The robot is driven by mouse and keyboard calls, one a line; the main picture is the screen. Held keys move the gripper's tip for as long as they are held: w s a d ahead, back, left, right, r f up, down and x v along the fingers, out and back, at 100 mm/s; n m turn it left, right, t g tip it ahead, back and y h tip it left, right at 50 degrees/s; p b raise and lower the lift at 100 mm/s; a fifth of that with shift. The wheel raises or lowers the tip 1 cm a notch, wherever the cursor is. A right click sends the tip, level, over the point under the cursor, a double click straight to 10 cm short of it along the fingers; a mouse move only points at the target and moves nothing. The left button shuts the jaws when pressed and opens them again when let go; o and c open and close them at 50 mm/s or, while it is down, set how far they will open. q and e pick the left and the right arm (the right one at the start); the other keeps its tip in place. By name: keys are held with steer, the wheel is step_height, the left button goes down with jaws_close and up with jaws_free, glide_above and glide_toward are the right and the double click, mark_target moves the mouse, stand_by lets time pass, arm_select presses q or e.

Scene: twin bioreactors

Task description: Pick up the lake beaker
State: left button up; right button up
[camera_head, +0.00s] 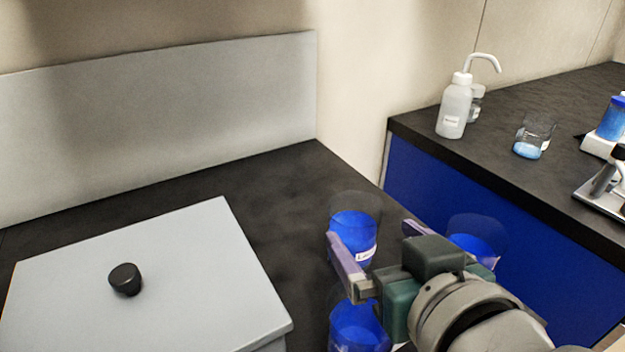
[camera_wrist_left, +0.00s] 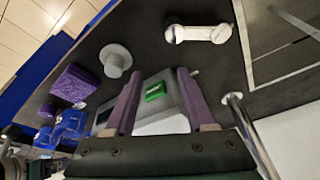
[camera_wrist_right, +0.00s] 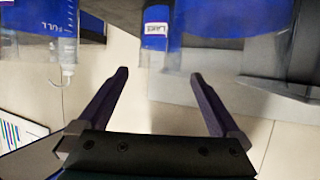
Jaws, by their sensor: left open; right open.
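The lake beaker (camera_head: 352,240) is a clear glass beaker of blue liquid with a white label. It stands upright on the black bench in the head view. Its label reads like "LAKE" in the right wrist view (camera_wrist_right: 155,30). My right gripper (camera_head: 370,232) is open and empty, its purple fingers spread on the near side of this beaker. In the right wrist view the beaker shows beyond the fingertips (camera_wrist_right: 160,75), apart from them. My left gripper (camera_wrist_left: 157,74) is open and empty in its wrist view, away from the beaker, and is not in the head view.
Two more blue-filled beakers stand close by, one in front (camera_head: 357,330) and one to the right (camera_head: 474,238), partly behind my right gripper. A grey box lid (camera_head: 190,270) with a black knob lies left. A wash bottle (camera_head: 455,108) stands on the far bench.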

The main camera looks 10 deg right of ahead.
mark_target(364, 227)
steer(key=b+x, duration=0.1)
steer(key=x, duration=0.5)
steer(key=shift+f, duration=0.15)
steer(key=c, duration=1.2)
